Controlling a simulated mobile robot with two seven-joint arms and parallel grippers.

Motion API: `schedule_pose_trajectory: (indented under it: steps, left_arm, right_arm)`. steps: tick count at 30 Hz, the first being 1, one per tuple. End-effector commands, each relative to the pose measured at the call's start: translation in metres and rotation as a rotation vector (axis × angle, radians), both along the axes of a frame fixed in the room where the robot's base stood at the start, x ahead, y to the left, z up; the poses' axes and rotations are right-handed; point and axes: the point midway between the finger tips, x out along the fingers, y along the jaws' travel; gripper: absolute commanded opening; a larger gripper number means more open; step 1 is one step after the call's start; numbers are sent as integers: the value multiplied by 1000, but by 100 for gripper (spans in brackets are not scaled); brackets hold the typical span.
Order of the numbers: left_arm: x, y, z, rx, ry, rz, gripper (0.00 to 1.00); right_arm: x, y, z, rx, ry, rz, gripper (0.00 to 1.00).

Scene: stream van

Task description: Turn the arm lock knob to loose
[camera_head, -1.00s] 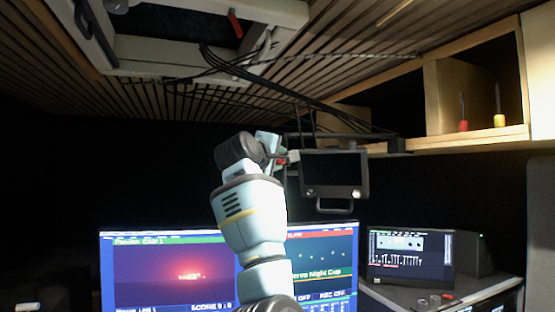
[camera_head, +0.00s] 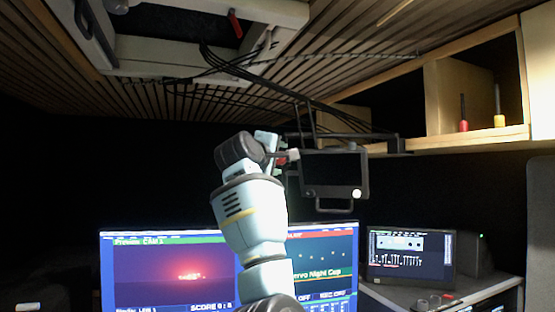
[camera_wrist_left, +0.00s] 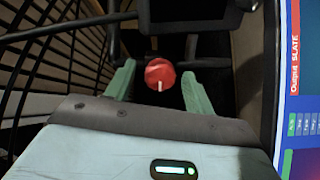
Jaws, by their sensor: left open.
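The red arm lock knob (camera_wrist_left: 160,72) shows in the left wrist view, with a pale pointer mark towards the bottom of the picture. My left gripper (camera_wrist_left: 158,78) is open, with one pale green finger on each side of the knob. A gap shows between the knob and each finger. In the head view my left gripper (camera_head: 279,152) is raised at the left end of a small dark monitor (camera_head: 333,172) on an arm. The knob is mostly hidden there behind the gripper. My right gripper is not in view.
Black monitor-arm bars and cables (camera_head: 290,95) run close above the gripper. Large lit screens (camera_head: 170,275) stand below and behind my arm. A wooden shelf (camera_head: 470,138) with a red and a yellow-handled tool is at the right. The space left of my arm looks dark and clear.

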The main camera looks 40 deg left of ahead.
Motion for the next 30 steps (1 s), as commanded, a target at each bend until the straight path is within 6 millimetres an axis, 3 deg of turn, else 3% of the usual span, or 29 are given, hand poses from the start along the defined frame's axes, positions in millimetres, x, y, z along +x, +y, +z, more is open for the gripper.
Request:
schedule_pose_trajectory:
  steps: [7,21,30]
  left_arm:
    - [-11,-3,0,0,-1,1,54]
    - [-67,-21,0,0,-1,1,54]
    - [-74,-24,0,0,1,0,54]
  right_arm:
    - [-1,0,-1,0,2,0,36]
    - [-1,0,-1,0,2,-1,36]
    - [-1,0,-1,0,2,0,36]
